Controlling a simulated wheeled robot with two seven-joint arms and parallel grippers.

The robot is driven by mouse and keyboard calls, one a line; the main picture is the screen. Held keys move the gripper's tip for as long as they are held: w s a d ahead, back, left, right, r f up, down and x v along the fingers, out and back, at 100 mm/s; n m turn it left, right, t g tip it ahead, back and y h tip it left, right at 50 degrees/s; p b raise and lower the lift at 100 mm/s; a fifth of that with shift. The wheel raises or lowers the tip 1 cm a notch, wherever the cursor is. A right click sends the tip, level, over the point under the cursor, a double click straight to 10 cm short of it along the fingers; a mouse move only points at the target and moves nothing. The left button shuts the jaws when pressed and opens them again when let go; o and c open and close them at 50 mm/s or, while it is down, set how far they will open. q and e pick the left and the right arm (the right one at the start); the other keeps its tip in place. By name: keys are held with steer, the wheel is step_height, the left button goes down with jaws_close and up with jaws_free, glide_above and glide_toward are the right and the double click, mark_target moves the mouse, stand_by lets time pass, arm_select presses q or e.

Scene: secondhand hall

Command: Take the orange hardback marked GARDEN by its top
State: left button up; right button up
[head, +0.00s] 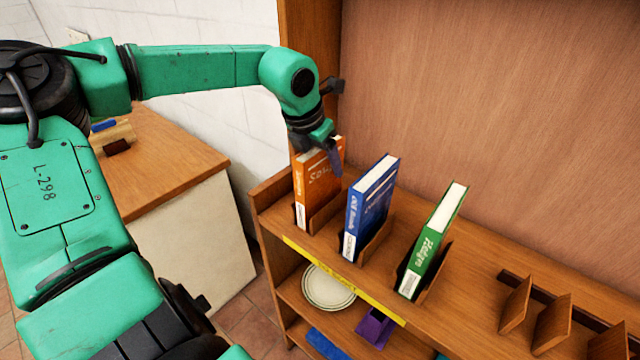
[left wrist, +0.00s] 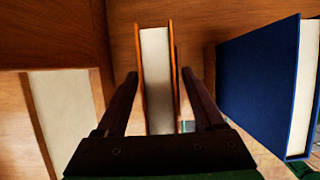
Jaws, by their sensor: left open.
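The orange hardback (head: 318,185) stands upright in a wooden slot at the left end of the shelf top; its lettering is too small to read surely. It also shows from above in the left wrist view (left wrist: 157,70), with pale page edges between orange covers. My left gripper (head: 320,143) is over its top, hiding part of the upper cover. In the left wrist view the open fingers (left wrist: 160,75) stand one on each side of the book, with a gap on the left and a narrower one on the right. My right gripper is not in view.
A blue book (head: 370,208) leans in the slot to the right, close by in the left wrist view (left wrist: 262,85). A green book (head: 433,240) stands further right. Empty wooden dividers (head: 552,322) are at the far right. A plate (head: 330,287) sits on the lower shelf.

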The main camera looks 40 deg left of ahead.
arm_select(q)
steer(key=shift+f, duration=0.1)
steer(key=shift+c, duration=0.3)
jaws_close()
stand_by(1.4)
